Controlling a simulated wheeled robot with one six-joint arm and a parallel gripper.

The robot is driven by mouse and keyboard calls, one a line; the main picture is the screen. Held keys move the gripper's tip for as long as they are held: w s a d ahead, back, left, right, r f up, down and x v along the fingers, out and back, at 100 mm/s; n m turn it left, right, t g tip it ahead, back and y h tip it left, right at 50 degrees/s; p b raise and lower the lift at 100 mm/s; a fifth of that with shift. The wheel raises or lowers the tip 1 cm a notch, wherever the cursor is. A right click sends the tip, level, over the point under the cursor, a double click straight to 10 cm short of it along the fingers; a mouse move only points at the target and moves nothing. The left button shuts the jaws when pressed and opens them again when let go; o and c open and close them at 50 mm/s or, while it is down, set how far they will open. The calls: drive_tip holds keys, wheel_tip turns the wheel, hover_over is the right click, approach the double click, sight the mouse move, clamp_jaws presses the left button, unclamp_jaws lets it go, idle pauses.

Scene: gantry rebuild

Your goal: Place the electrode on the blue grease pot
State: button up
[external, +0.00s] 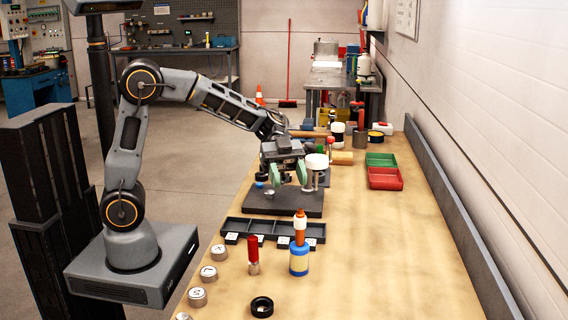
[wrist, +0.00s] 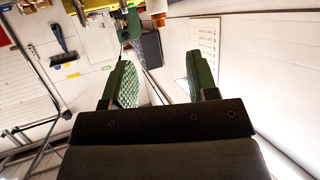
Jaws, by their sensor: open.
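The blue grease pot (external: 299,264), with a pale band, stands upright on the near part of the bench. An orange rod with a white collar (external: 300,226) stands upright on top of it; this looks like the electrode, though I cannot be sure at this size. My gripper (external: 287,181) is farther back, above a dark plate (external: 260,203), well apart from the pot. Its green fingers are spread with nothing between them in the wrist view (wrist: 158,62). I cannot identify the pot or the rod in the wrist view.
A dark compartment tray (external: 272,229) lies between the plate and the pot. A red-handled tool (external: 253,250), a black ring (external: 262,306) and several metal knobs stand nearby. A white-topped post (external: 317,162) is close beside my gripper. The right of the bench is clear in front.

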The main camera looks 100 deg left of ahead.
drive_tip(key=s+f+n+y, duration=0.3)
drive_tip(key=s+n+y, duration=0.3)
drive_tip(key=s, duration=0.3)
drive_tip(key=s+d+f+n+g+y, duration=0.1)
drive_tip(key=s+f+n+y, duration=0.2)
drive_tip(key=s+n+y, duration=0.3)
drive_tip(key=shift+s+f+n+y, duration=0.25)
drive_tip(key=shift+s+n, duration=0.55)
drive_tip(key=shift+s, duration=0.65)
